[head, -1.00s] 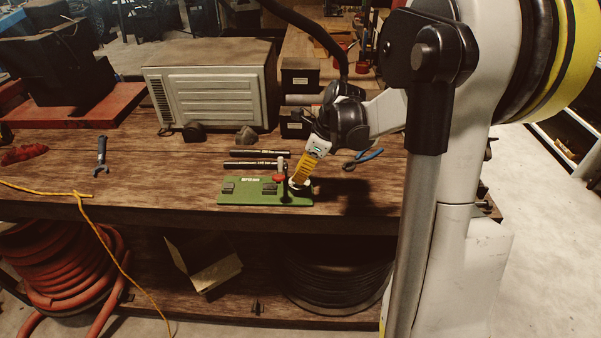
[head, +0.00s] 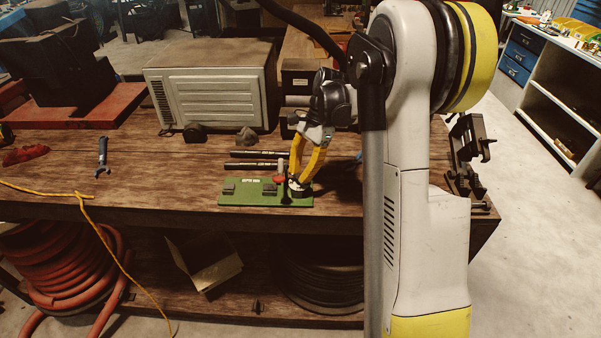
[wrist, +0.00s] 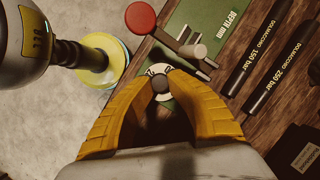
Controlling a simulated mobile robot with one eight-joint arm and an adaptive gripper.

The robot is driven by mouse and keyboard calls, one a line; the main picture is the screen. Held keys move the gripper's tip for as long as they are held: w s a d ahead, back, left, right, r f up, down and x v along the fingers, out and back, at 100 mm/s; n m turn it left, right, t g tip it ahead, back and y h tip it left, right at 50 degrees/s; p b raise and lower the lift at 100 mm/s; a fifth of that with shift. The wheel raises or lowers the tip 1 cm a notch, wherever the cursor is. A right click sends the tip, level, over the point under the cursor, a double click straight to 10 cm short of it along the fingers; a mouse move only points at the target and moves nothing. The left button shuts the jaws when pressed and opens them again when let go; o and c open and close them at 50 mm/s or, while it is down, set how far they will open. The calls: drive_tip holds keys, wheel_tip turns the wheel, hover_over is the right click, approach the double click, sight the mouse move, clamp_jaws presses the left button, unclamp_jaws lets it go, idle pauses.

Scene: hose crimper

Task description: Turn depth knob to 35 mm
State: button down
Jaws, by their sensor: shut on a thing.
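The green crimper plate (head: 240,193) lies near the front edge of the wooden bench. It carries a red-topped lever, shown at the top of the wrist view (wrist: 140,18), and dark blocks. The depth knob (wrist: 160,84) is a small dark cap over a white dial (wrist: 157,70) at the plate's right end. My gripper (wrist: 160,86) has yellow fingers, shut on the knob from above, one finger on each side. In the head view my gripper (head: 298,183) stands over the plate's right end. The fingers hide much of the dial, and I cannot read its setting.
Two black hoses (head: 257,160) lie behind the plate, marked 150 bar and 250 bar in the wrist view. A wrench (head: 103,156) lies at left, with clear bench between. A beige metal unit (head: 210,85) stands at the back.

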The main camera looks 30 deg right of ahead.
drive_tip(key=n+g, duration=0.1)
drive_tip(key=n, duration=0.2)
drive_tip(key=n+g+h, duration=0.1)
drive_tip(key=n, duration=0.1)
drive_tip(key=shift+n+p, duration=0.35)
drive_tip(key=shift+n, duration=0.05)
idle(0.4)
drive_tip(key=c, duration=1.2)
unclamp_jaws()
